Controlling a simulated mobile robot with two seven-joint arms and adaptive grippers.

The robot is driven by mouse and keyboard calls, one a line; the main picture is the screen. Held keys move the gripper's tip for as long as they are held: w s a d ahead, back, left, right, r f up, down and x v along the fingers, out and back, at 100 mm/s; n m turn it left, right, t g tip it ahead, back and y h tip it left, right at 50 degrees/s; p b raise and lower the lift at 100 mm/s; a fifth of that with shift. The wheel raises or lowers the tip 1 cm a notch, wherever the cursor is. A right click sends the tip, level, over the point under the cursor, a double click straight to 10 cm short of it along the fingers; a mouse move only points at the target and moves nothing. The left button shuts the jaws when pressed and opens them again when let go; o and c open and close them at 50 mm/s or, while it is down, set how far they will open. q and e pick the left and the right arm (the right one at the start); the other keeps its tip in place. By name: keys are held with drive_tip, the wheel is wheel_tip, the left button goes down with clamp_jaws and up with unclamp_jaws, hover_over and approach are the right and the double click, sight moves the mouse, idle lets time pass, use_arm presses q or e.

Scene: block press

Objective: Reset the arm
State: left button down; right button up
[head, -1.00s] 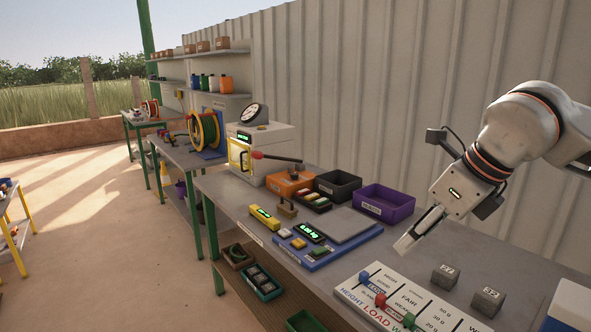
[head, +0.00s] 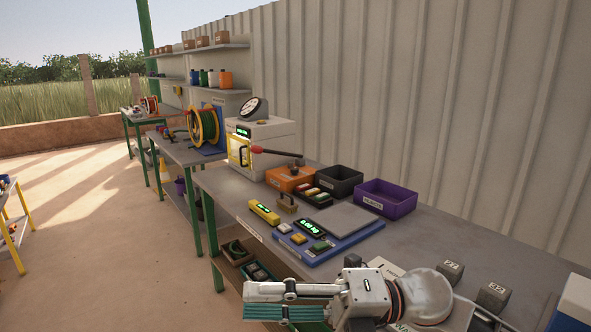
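My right gripper (head: 285,300) is low in the head view at the table's front edge, its fingers pointing left. A pale finger shows on top and a teal ribbed strip runs below it; I cannot tell whether the fingers are apart. I see no object held. The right arm comes in from the lower right and covers most of the white lettered board (head: 385,266). My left gripper is not in view.
The blue scale (head: 358,233) lies just behind the gripper, with a yellow device (head: 264,213) to its left. Purple (head: 388,196), black (head: 338,181) and orange (head: 289,179) bins stand behind. Two grey blocks (head: 450,273) (head: 492,296) sit close to the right arm.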

drive_tip(key=w+d+f+m+t+b, duration=0.1)
drive_tip(key=w+d+f+m+t, duration=0.25)
drive_tip(key=m+t, duration=0.45)
drive_tip(key=w+d+f+m+t, duration=0.2)
drive_tip(key=w+f+m+t, duration=0.3)
drive_tip(key=m+t, duration=0.3)
drive_tip(key=d+f+m+t+h, duration=0.1)
drive_tip(key=d+f+m+h, duration=0.3)
drive_tip(key=f+m, duration=0.25)
drive_tip(key=d+f+m+t+h, duration=0.2)
drive_tip(key=d+f+m+h, duration=0.25)
drive_tip(key=f, duration=0.25)
drive_tip(key=s+d+f+m+g+h, duration=0.2)
drive_tip(key=s+f, duration=0.3)
drive_tip(key=f, duration=0.4)
drive_tip(key=s+d+f+m+g+h+b, duration=0.1)
drive_tip(key=s+d+f+m+g+h, duration=0.1)
drive_tip(key=f, duration=0.7)
drive_tip(key=s+d+f+m+g+h, duration=0.2)
drive_tip(key=s+d+f+m+h, duration=0.2)
drive_tip(key=s+f, duration=0.5)
drive_tip(key=d+f+m, duration=0.1)
drive_tip(key=d, duration=0.1)
drive_tip(key=shift+s+d+g, duration=0.3)
drive_tip(key=shift+s, duration=0.05)
